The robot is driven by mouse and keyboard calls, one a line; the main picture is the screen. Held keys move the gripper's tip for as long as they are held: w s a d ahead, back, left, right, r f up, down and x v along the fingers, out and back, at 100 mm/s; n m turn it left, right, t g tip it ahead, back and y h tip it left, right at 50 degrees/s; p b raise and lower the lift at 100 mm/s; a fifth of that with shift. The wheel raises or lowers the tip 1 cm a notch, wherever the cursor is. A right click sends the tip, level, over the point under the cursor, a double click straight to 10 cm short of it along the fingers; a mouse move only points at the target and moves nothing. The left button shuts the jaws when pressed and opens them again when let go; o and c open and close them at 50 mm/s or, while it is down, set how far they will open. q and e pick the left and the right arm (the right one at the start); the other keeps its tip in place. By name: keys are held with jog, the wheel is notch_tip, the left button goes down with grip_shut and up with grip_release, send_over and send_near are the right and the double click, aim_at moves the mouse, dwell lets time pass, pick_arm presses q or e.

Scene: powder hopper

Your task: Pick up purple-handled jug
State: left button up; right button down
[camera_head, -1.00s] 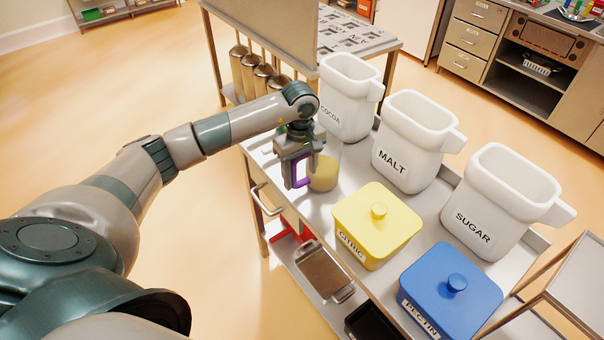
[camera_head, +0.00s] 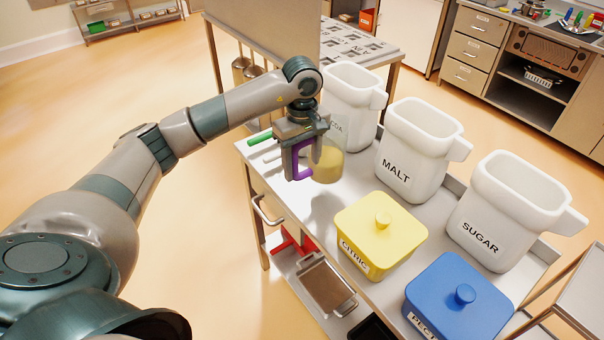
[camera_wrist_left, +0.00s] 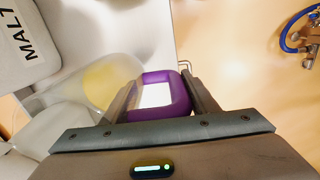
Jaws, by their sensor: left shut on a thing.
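The jug (camera_head: 327,165) is clear, with yellowish powder inside and a purple handle (camera_head: 301,160) on its left side. My left gripper (camera_head: 300,152) is shut on the purple handle, and the jug appears to be held above the table, with a shadow below it. In the left wrist view the purple handle (camera_wrist_left: 178,92) sits between the two fingers, and the jug (camera_wrist_left: 100,85) lies to its left. The jug's rim is partly hidden by the gripper in the head view. My right gripper is not in view.
White hoppers labelled COCOA (camera_head: 352,100), MALT (camera_head: 412,160) and SUGAR (camera_head: 485,235) stand behind and right of the jug. A yellow CITRIC box (camera_head: 375,240) and a blue PECTIN box (camera_head: 450,305) stand nearer. The white tabletop (camera_head: 318,222) has clear room below the jug.

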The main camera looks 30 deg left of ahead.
pick_arm(q)
jog(key=shift+r+b, duration=0.45)
jog(key=shift+r, duration=1.05)
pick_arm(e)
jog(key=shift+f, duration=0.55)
pick_arm(q)
jog(key=shift+r, duration=0.1)
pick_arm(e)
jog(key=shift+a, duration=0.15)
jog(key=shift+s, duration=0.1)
